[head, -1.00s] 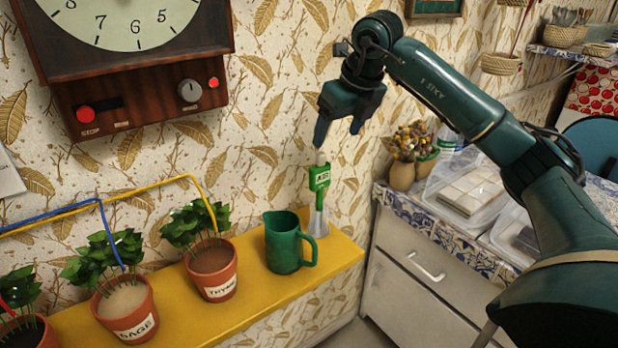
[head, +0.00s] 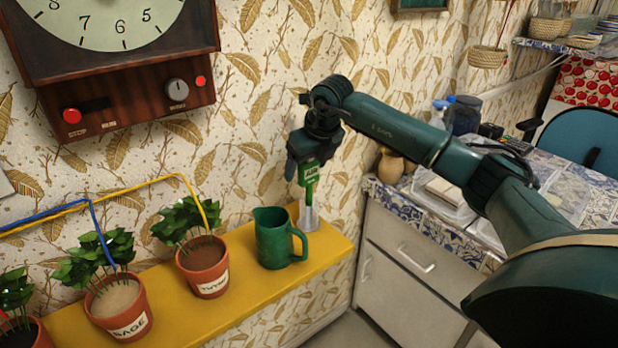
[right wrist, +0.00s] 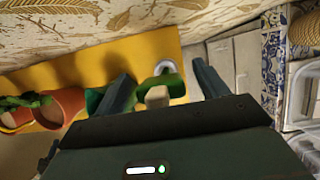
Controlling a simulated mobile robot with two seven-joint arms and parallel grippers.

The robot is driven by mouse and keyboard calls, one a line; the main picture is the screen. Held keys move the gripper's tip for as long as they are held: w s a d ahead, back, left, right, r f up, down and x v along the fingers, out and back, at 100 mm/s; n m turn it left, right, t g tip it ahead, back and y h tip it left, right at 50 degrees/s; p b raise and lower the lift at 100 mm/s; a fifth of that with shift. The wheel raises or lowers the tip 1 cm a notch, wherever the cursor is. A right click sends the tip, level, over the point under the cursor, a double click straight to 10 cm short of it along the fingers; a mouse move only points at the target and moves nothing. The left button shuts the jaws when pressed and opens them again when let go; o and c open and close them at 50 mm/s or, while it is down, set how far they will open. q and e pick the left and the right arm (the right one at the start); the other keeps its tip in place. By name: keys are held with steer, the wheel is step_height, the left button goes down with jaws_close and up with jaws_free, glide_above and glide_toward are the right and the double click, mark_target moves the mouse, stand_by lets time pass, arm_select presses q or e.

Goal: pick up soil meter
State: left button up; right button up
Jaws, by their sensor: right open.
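The soil meter (head: 309,174) is green with a pale label and stands upright in a clear holder (head: 308,217) at the right end of the yellow shelf (head: 325,248). My right gripper (head: 303,172) is at the meter's top, and its fingers partly hide the meter in the head view. In the right wrist view the open fingers (right wrist: 160,88) lie on either side of the meter's pale top (right wrist: 157,96), with gaps showing. My left gripper is not in view.
A green jug (head: 275,240) stands just left of the meter. Potted plants, including the thyme pot (head: 204,268) and the sage pot (head: 118,307), stand further left. The patterned wall is close behind. A tiled counter (head: 405,205) is at the right.

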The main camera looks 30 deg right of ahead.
steer(key=c, duration=1.1)
steer(key=shift+r, duration=0.1)
